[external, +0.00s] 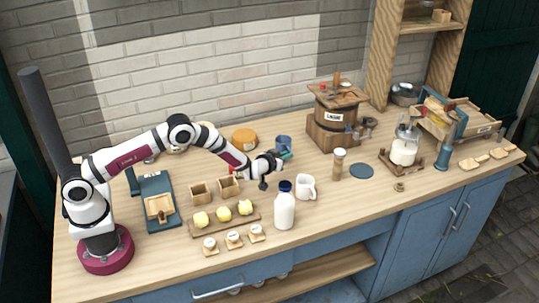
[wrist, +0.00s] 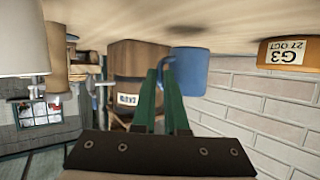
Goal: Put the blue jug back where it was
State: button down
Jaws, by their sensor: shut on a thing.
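The blue jug (external: 284,141) is upright on or just above the counter, behind my gripper in the external view. It also shows in the wrist view (wrist: 190,72), which is upside down. My gripper (external: 284,155) has its green fingers (wrist: 168,75) closed at the jug's handle side. The fingers partly cover the handle. I cannot tell whether the jug's base touches the wood. A flat round blue mat (external: 361,171) lies bare on the counter to the right.
A wooden churn (external: 330,128) stands right of the jug. A white bottle (external: 285,209), a white mug (external: 305,187) and a jar (external: 339,164) stand in front. An orange round tub (external: 244,138) is left of the jug.

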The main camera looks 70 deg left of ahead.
jog(key=shift+f, duration=1.35)
jog(key=shift+f, duration=0.15)
jog(key=c, duration=0.9)
grip_release()
jog(key=shift+c, duration=0.2)
